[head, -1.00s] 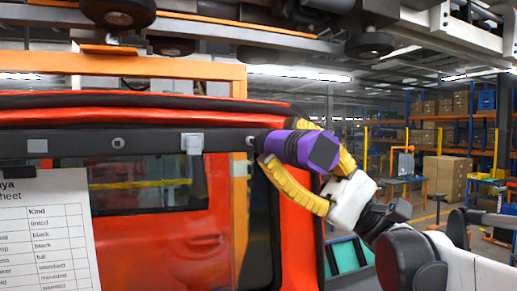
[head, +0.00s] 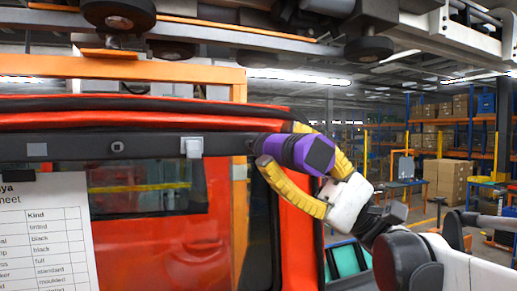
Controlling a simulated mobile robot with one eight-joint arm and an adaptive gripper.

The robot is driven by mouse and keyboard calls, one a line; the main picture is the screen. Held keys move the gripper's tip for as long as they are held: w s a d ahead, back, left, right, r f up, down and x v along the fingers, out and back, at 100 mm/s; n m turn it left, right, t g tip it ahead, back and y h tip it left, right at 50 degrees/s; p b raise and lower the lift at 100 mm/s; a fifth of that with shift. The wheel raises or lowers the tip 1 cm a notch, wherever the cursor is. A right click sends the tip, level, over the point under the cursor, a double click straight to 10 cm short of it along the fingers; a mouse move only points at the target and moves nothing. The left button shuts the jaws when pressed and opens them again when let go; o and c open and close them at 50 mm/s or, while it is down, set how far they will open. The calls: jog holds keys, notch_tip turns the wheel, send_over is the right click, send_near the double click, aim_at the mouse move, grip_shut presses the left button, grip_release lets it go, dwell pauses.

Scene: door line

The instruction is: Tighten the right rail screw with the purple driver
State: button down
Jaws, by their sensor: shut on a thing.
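The purple driver (head: 287,150) is held level in my gripper (head: 297,163), whose yellow fingers are shut around its body. Its narrow front end points left and meets the right end of the dark rail (head: 226,144). The right rail screw is hidden behind the driver's tip, so I cannot tell exactly how the tip sits on it. Another screw (head: 117,146) shows near the middle of the rail. The rail runs along the top of the red door (head: 197,247).
A printed sheet (head: 45,235) hangs at the left of the door. An orange frame (head: 238,90) stands behind. Overhead rollers (head: 118,14) hang above. Shelves with boxes are far right.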

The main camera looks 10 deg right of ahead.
aim_at(302, 151)
jog(key=shift+w+a+r, duration=0.1)
jog(key=shift+w+a, duration=0.15)
jog(key=shift+w, duration=0.65)
dwell(1.8)
jog(key=shift+s, duration=0.2)
jog(key=shift+s+d+p, duration=0.1)
jog(key=shift+s+d, duration=0.2)
jog(key=shift+s, duration=0.75)
jog(key=shift+s+d+p, duration=0.1)
jog(key=shift+s+d, duration=0.25)
jog(key=shift+s, duration=0.7)
jog(key=shift+s+d+p, duration=0.1)
jog(key=shift+s+d, duration=0.2)
jog(key=shift+s, duration=0.75)
jog(key=shift+w, duration=0.1)
